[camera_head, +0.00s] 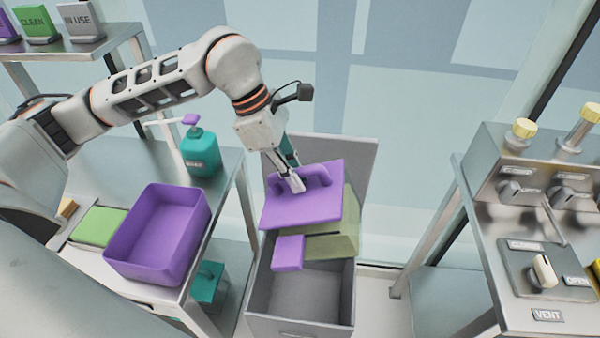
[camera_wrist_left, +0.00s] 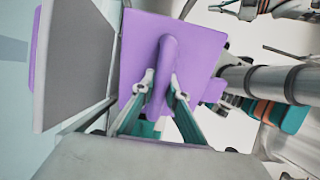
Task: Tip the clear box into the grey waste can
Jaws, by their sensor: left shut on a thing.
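My left gripper (camera_head: 294,182) is shut on the handle of a purple lid (camera_head: 300,209). In the left wrist view the gripper (camera_wrist_left: 163,82) has one finger on each side of the purple handle (camera_wrist_left: 168,50). The clear box (camera_head: 338,243), with a yellowish tint, hangs under this lid, tilted, above the grey waste can (camera_head: 255,305). A dark slot shows in its near side. A small purple block-like piece (camera_head: 288,253) shows at the box's lower front; I cannot tell whether it is attached. The can's raised grey lid stands behind the box. My right gripper is not in view.
To the left, a metal bench holds an open purple bin (camera_head: 172,207), a green tray (camera_head: 98,224) and a teal soap bottle (camera_head: 200,152). To the right stands a metal console (camera_head: 475,225) with knobs and a switch. Pale floor shows between can and console.

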